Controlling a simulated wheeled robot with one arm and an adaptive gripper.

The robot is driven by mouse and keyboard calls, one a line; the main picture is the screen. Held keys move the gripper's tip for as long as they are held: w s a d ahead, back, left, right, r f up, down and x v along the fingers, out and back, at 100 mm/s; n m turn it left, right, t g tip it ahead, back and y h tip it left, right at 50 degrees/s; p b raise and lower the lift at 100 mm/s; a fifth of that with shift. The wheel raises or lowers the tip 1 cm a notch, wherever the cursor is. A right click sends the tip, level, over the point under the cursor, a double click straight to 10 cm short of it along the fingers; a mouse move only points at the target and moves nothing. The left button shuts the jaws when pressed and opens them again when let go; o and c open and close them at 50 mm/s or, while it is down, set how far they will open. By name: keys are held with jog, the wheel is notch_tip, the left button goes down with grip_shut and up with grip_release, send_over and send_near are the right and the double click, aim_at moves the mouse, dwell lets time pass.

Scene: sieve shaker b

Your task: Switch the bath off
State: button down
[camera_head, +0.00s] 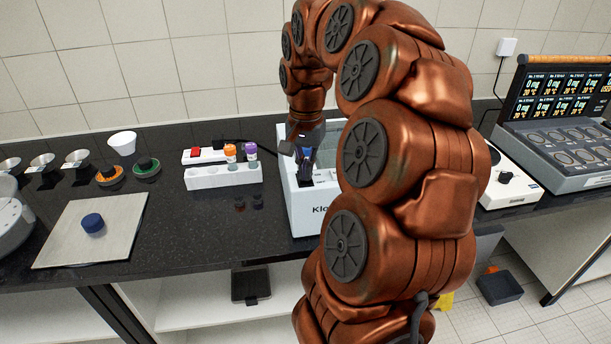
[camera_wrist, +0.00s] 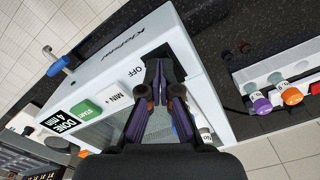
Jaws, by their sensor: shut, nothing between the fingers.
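The bath (camera_head: 303,213) is a white box on the dark bench, partly hidden behind my arm in the head view. In the wrist view its white body (camera_wrist: 190,48) carries a panel with an OFF label (camera_wrist: 134,71), a MIN+ label (camera_wrist: 105,103), a green START button (camera_wrist: 86,109) and a black display (camera_wrist: 62,122) reading DONE. My gripper (camera_head: 306,172) is over the bath, pointing down. In the wrist view its closed fingertips (camera_wrist: 159,70) are beside the OFF label and hide what lies under them. I cannot tell whether they touch the panel.
A white rack (camera_head: 222,177) with orange-capped and purple-capped tubes stands left of the bath. A white power strip (camera_head: 198,156) with a red switch lies behind it. A blue tap (camera_wrist: 58,65) sticks out of the bath's side. A white device (camera_head: 508,182) stands to the right.

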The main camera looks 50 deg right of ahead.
jog(key=shift+f, duration=0.2)
jog(key=shift+r, duration=0.15)
jog(key=shift+r+p, duration=0.45)
jog(key=shift+r, duration=3)
jog(key=s+a+f+n, duration=0.2)
jog(key=a+n, duration=0.2)
jog(key=a, duration=0.4)
jog(key=s+a+f+n, duration=0.1)
jog(key=a+f+n, duration=0.15)
jog(key=a, duration=0.65)
jog(key=s+a+f+n+g, duration=0.1)
jog(key=s+a+f+n, duration=0.2)
jog(key=s, duration=0.4)
jog(key=s+a+f+n, duration=0.4)
jog(key=s+a+f, duration=0.1)
jog(key=s+a, duration=0.2)
jog(key=shift+a+f+g, duration=0.15)
jog(key=shift+f+g, duration=0.15)
jog(key=shift+g, duration=0.1)
